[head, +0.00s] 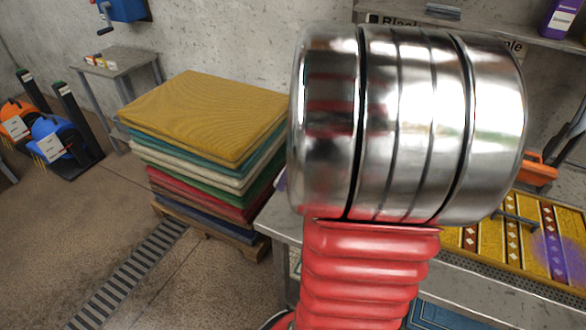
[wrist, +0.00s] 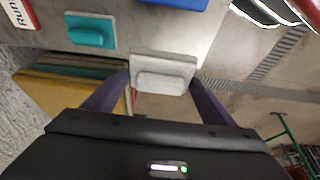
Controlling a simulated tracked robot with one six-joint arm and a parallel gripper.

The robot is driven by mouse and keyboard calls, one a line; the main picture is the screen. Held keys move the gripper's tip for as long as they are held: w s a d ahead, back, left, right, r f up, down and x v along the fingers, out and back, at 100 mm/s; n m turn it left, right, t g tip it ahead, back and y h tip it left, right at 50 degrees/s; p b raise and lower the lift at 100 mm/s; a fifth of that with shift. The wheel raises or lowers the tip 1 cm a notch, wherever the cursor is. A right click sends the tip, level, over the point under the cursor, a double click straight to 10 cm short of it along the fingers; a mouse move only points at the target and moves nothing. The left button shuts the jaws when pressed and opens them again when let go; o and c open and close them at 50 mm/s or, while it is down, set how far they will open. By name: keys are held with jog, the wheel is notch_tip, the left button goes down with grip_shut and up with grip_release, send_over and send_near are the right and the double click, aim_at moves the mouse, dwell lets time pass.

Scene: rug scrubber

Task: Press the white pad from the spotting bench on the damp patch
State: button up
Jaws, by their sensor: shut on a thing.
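My gripper (wrist: 162,84) is shut on the white pad (wrist: 163,64), a pale block with a raised grip, in the wrist view. One dark finger is on each side of it. The pad is over or near the grey bench top; I cannot tell if it touches. In the head view my arm hides the gripper and pad. A patterned yellow rug (head: 485,246) lies at the right there, with a blurry purple patch (head: 556,248) at its right edge. I cannot tell whether this patch is damp.
A teal pad (wrist: 92,30) and a blue piece (wrist: 176,2) are near the white pad. A stack of folded rugs (head: 196,118) stands on a pallet at left. An orange tool (head: 538,173) is behind the yellow rug. A floor grate (head: 125,280) runs through clear floor.

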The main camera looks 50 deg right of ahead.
jog(key=c, duration=0.3)
jog(key=shift+w+a+r, duration=0.15)
jog(key=shift+w, duration=0.4)
jog(key=w+a+r, duration=0.2)
jog(key=w+a, duration=0.4)
jog(key=w, duration=0.3)
jog(key=w+a+r, duration=0.2)
jog(key=w+a, duration=0.4)
jog(key=w, duration=0.3)
jog(key=w+a+r, duration=0.1)
jog(key=w+a, duration=0.2)
jog(key=a, duration=0.3)
jog(key=w+a+r, duration=0.1)
jog(key=w+a, duration=0.2)
jog(key=a, duration=0.2)
jog(key=w+a+r, duration=0.1)
jog(key=w+a, duration=0.3)
jog(key=a, duration=0.2)
jog(key=shift+a+r, duration=0.2)
jog(key=shift+a, duration=0.1)
jog(key=shift+d, duration=0.15)
